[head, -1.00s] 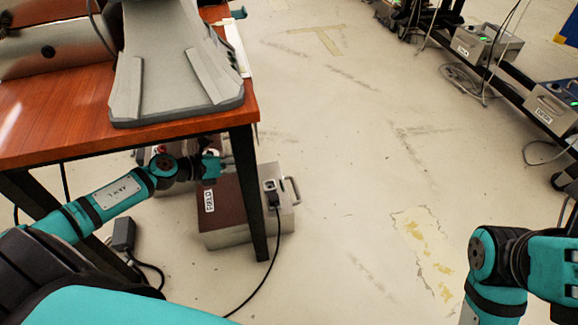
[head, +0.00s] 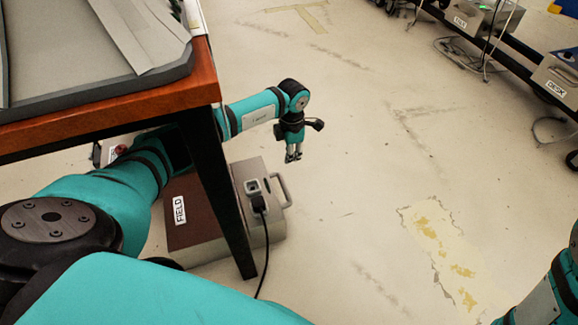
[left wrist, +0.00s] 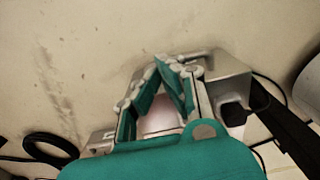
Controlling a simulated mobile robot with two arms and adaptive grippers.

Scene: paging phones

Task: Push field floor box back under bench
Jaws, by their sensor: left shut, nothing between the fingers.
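The field floor box (head: 184,235), brown and grey with a FIELD label, stands on the floor at the bench's corner, partly behind the bench leg (head: 222,200). Its grey end, with a handle (head: 281,190) and a plugged-in black cable (head: 258,204), sticks out right of the leg. My left gripper (head: 293,158) points down, shut and empty, just above and right of the handle end in the head view; it appears apart from the box. The left wrist view shows its fingers (left wrist: 168,68) in front of the box's metal end (left wrist: 228,72). My right gripper is out of the head view.
The wooden bench (head: 150,105) carries a grey housing. My left arm reaches past its front edge and leg. Open floor (head: 370,140) lies to the right, with a worn yellow patch (head: 440,245). A rack with other boxes (head: 480,18) stands at the top right.

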